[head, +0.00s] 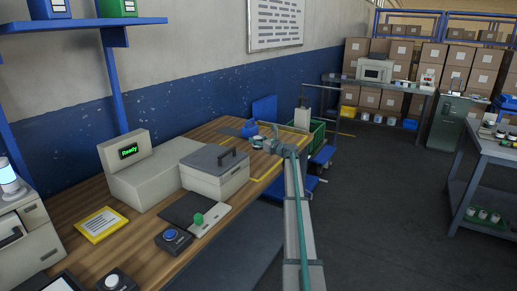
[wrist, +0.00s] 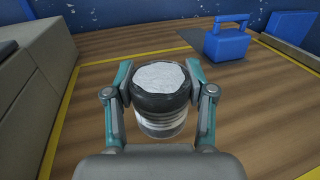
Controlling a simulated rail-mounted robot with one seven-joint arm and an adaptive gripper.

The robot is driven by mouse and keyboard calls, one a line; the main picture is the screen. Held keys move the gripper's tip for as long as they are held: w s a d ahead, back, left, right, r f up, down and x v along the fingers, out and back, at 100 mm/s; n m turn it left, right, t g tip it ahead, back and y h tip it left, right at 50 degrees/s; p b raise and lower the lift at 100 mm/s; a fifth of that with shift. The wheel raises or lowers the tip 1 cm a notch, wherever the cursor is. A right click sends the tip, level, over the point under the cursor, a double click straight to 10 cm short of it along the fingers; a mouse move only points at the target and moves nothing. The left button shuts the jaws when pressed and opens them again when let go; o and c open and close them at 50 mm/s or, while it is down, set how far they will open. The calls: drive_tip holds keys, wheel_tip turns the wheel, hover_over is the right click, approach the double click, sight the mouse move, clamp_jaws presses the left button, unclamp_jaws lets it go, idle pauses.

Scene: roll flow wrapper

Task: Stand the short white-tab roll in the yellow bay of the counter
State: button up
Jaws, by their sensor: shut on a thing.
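My gripper (wrist: 161,108) is shut on a short round roll (wrist: 160,76), with one finger on each side of it. The roll has a pale grey top face, a black band around its upper part and a clear or whitish lower part. No white tab can be made out on it. In the head view my gripper (head: 268,145) is over the far end of the wooden counter (head: 150,222), and the roll (head: 257,142) shows small beside it. Yellow lines (head: 266,176) mark an area of the counter there; one line (wrist: 58,130) runs left of the roll in the wrist view. The roll's underside is hidden.
A blue handled block (wrist: 227,43) stands on the counter beyond the roll, to the right. A grey box with a handle (head: 214,170) and a beige machine reading "Ready" (head: 130,165) stand nearer on the counter. Bare wood surrounds the roll.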

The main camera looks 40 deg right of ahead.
drive_tip(key=w+d+f, duration=0.1)
drive_tip(key=d+f, duration=0.1)
drive_tip(key=f, duration=0.1)
drive_tip(key=shift+w, duration=0.4)
drive_tip(key=shift+f+p, duration=0.3)
drive_tip(key=shift+f, duration=1.35)
drive_tip(key=shift+f, duration=0.1)
drive_tip(key=o, duration=1.3)
drive_tip(key=shift+c, duration=0.2)
drive_tip(key=s, duration=0.4)
drive_tip(key=s+d+b, duration=0.1)
drive_tip(key=s, duration=0.6)
drive_tip(key=shift+s+d+b, duration=0.25)
drive_tip(key=shift+s+b, duration=0.05)
drive_tip(key=shift+s, duration=0.15)
